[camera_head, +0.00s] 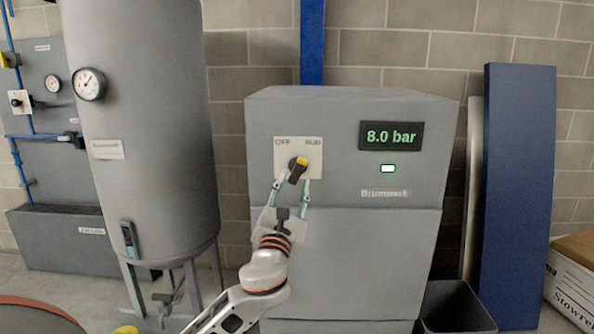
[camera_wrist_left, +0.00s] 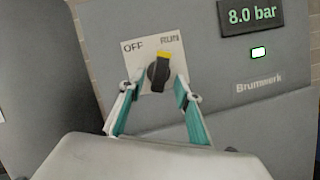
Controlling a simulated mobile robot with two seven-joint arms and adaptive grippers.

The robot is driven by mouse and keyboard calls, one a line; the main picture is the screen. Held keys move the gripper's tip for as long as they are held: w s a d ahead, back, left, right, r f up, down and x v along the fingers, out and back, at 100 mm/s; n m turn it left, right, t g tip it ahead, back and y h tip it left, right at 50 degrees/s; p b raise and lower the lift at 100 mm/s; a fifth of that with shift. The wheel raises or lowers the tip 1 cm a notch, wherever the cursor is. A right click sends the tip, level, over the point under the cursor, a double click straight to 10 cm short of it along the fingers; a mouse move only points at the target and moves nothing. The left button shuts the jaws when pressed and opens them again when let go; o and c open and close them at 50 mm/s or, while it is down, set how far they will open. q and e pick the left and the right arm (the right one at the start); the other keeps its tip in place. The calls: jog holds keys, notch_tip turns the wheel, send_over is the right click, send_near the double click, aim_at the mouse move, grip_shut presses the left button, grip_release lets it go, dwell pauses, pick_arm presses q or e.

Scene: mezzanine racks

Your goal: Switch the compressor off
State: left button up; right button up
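The compressor (camera_head: 345,250) is a grey cabinet in the middle of the head view. Its black rotary switch (camera_head: 296,173) has a yellow pointer end and sits on a pale plate (camera_head: 316,166) marked OFF at left and RUN at right. The pointer is tilted up and right, toward RUN. The switch also shows in the left wrist view (camera_wrist_left: 157,76). My left gripper (camera_head: 290,185) is open in front of the plate, its fingertips on either side of the switch, with gaps visible in the left wrist view (camera_wrist_left: 158,84). My right gripper is not in view.
The display (camera_head: 391,136) reads 8.0 bar, with a lit pale-green lamp (camera_head: 388,168) below it. A grey tank (camera_head: 150,180) with a gauge stands at left. A blue panel (camera_head: 517,190), a dark bin (camera_head: 455,310) and a white box (camera_head: 570,285) stand at right.

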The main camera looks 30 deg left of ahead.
aim_at(297, 174)
pick_arm(q)
jog(key=x, duration=0.6)
jog(key=shift+c, duration=0.3)
grip_shut()
